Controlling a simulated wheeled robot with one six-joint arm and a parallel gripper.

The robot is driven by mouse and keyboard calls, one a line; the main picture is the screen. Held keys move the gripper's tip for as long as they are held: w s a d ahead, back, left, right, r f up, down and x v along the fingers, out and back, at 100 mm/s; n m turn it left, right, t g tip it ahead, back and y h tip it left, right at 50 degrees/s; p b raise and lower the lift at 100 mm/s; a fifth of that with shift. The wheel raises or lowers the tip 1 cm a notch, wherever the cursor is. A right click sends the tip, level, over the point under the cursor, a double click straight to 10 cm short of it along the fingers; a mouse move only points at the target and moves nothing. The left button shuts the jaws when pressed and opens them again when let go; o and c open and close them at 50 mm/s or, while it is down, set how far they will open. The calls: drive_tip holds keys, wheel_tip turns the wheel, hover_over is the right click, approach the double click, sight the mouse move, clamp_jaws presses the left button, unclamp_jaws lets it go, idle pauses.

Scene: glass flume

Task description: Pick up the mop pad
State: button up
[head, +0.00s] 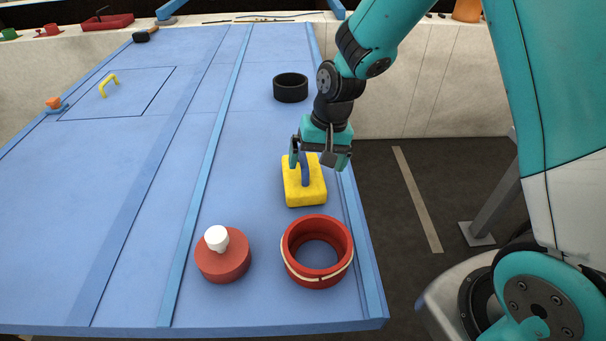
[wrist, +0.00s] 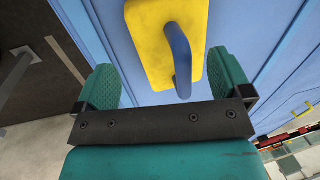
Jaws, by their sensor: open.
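The mop pad (head: 312,192) is a yellow block with an upright blue handle (head: 305,168). It lies on the blue surface near its right edge. My gripper (head: 320,160) is open above the pad's far end, close to the handle. In the wrist view the yellow pad (wrist: 150,45) and its blue handle (wrist: 180,60) show ahead of and between my two teal fingers (wrist: 165,85). Nothing is held. Whether a finger touches the handle I cannot tell.
A red ring (head: 317,278) and a red disc (head: 222,262) with a white knob stand in front of the pad. A black ring (head: 290,88) stands behind it. The blue surface (head: 150,240) is clear to the left; its right edge drops to a dark floor (head: 385,200).

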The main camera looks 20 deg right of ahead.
sight(312, 179)
drive_tip(key=f, duration=0.2)
drive_tip(key=a+f+p, duration=0.1)
drive_tip(key=f, duration=0.1)
drive_tip(key=shift+d, duration=0.1)
drive_tip(key=c, duration=1)
drive_tip(key=shift+c, duration=0.2)
